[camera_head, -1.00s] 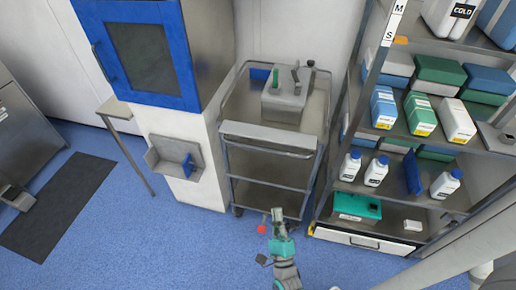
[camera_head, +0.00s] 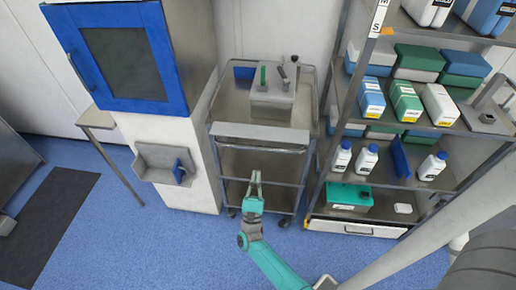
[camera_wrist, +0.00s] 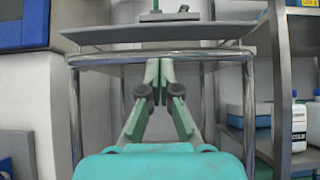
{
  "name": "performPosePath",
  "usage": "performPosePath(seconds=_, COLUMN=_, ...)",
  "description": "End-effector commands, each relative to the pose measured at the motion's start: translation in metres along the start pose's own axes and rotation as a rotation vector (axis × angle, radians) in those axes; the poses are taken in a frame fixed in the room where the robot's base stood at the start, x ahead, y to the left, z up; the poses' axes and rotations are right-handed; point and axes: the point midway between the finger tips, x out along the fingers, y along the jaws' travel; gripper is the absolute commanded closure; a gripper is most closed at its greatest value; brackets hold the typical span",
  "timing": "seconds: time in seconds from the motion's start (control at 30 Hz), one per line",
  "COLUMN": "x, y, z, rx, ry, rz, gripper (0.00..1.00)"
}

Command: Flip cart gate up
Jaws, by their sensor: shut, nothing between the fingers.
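The metal cart (camera_head: 300,187) stands in the middle of the head view, between a cabinet and a shelf rack. Its gate is a pale grey panel (camera_head: 262,133) across the front of the top; in the wrist view the gate (camera_wrist: 115,34) looks thin and nearly flat. A chrome rail (camera_wrist: 215,57) runs just below it. My gripper (camera_head: 256,174) is shut and empty, in front of the cart and below the gate in the picture. In the wrist view its fingertips (camera_wrist: 158,67) overlap the rail; I cannot tell whether they touch it.
A grey box with handles (camera_head: 276,103) sits on the cart top. A blue-doored cabinet (camera_head: 123,65) is at left, with a wall holder (camera_head: 155,165) below it. The shelf rack (camera_head: 330,125) with boxes and bottles stands close at right. Blue floor (camera_head: 165,250) is clear in front.

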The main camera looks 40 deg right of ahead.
Motion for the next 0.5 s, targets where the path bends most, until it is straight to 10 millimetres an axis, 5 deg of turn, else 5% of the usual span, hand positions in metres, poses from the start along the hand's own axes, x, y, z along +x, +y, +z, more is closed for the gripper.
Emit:
performPosePath(seconds=0.27, x=0.012, y=0.0, z=0.0, rx=-0.001, ry=-0.001, rz=-0.001, gripper=1.0)
performPosePath(seconds=0.5, x=0.051, y=-0.001, z=0.001, rx=-0.002, ry=-0.003, rz=-0.002, gripper=1.0)
